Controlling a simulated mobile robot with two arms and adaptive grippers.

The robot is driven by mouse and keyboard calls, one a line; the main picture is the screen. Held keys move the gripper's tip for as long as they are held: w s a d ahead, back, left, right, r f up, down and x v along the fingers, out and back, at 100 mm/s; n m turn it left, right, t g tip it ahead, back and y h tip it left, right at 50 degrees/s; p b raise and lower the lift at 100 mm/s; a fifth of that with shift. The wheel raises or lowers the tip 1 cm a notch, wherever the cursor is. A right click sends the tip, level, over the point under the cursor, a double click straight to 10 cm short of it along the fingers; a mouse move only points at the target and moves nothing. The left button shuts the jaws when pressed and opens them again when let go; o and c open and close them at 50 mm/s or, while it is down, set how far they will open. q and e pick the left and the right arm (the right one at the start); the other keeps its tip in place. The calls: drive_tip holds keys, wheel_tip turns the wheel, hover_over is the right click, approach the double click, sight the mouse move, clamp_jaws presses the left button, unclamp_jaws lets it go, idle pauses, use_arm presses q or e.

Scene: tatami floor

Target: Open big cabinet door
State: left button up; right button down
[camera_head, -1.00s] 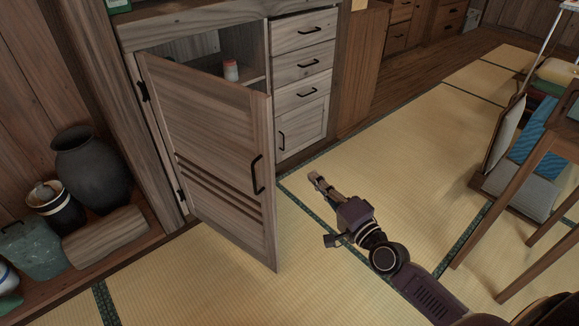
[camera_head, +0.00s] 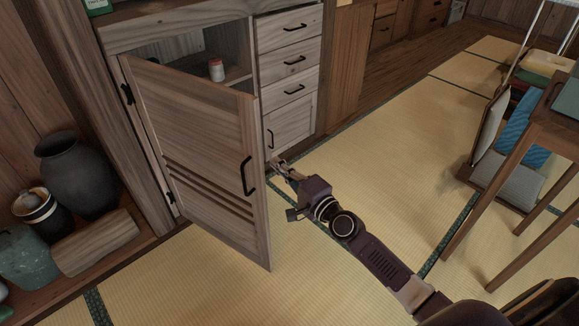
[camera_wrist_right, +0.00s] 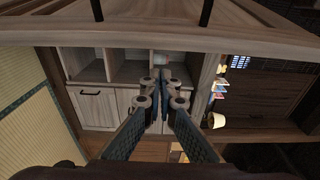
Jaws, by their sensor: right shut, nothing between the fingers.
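The big cabinet door (camera_head: 205,150) is a wooden panel with slats low down and a black handle (camera_head: 246,176). It is hinged on its left and stands partly open, swung out from the cabinet (camera_head: 180,32). My right gripper (camera_head: 276,163) is shut and empty, just right of the door's free edge near handle height. Whether it touches the door is unclear. In the right wrist view the closed fingers (camera_wrist_right: 163,78) point toward the open shelves, with the door's edge (camera_wrist_right: 150,40) across the top. My left gripper is not in view.
A small red-and-white jar (camera_head: 216,70) stands on the inner shelf. Drawers (camera_head: 290,62) and a small lower door (camera_head: 290,128) are right of the opening. Dark vases (camera_head: 75,175) stand at left. A table and chair (camera_head: 510,170) stand at right. Tatami between is clear.

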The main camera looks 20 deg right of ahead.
drive_tip(key=shift+s+a+r, duration=0.1)
drive_tip(key=shift+s+a, duration=0.7)
drive_tip(key=shift+a, duration=0.25)
use_arm(q)
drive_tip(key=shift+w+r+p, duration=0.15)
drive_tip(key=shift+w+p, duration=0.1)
drive_tip(key=shift+p, duration=0.2)
use_arm(e)
drive_tip(key=shift+s+a, duration=0.15)
